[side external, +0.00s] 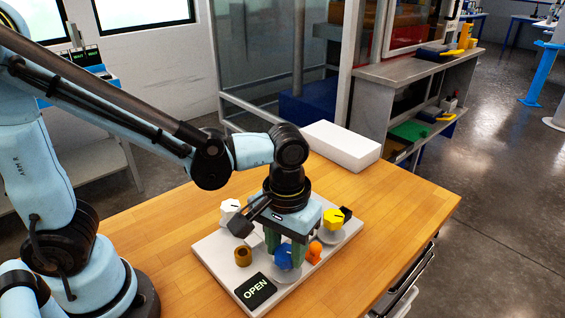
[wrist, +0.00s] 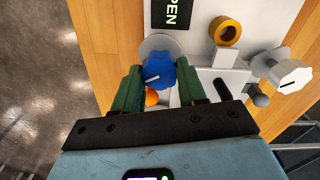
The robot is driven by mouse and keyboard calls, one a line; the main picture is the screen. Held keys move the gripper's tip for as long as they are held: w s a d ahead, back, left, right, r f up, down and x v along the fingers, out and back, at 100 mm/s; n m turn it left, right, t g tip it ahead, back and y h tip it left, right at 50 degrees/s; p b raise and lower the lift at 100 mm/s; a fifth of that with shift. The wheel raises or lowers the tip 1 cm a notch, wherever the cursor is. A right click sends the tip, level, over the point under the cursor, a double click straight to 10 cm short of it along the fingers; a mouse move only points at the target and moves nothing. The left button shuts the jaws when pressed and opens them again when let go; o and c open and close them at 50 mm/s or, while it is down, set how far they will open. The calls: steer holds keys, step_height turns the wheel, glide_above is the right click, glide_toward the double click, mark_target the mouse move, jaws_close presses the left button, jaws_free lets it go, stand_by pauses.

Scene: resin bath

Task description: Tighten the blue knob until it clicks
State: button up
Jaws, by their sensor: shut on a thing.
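The blue knob (side external: 283,257) sits on a round grey base on the white panel (side external: 222,272), near the panel's front edge. In the wrist view the blue knob (wrist: 158,69) has a white pointer mark on its face. My gripper (side external: 286,250) reaches down over the knob from above, its green fingers on either side of it. In the wrist view the green fingertips (wrist: 158,75) close around the knob's sides. The far side of the knob is partly hidden by the fingers in the side view.
The panel also bears an OPEN display (side external: 256,291), a brass ring (side external: 243,257), a white knob (side external: 230,211), a yellow knob (side external: 333,219) and an orange piece (side external: 314,252) close beside my gripper. A white box (side external: 341,146) lies at the table's back. The wooden table (side external: 400,213) is clear at right.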

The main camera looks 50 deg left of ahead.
mark_target(286, 252)
steer(key=m, duration=1.1)
stand_by(0.3)
stand_by(0.5)
steer(key=o, duration=1.1)
steer(key=shift+c, duration=0.2)
step_height(286, 252, up, 12)
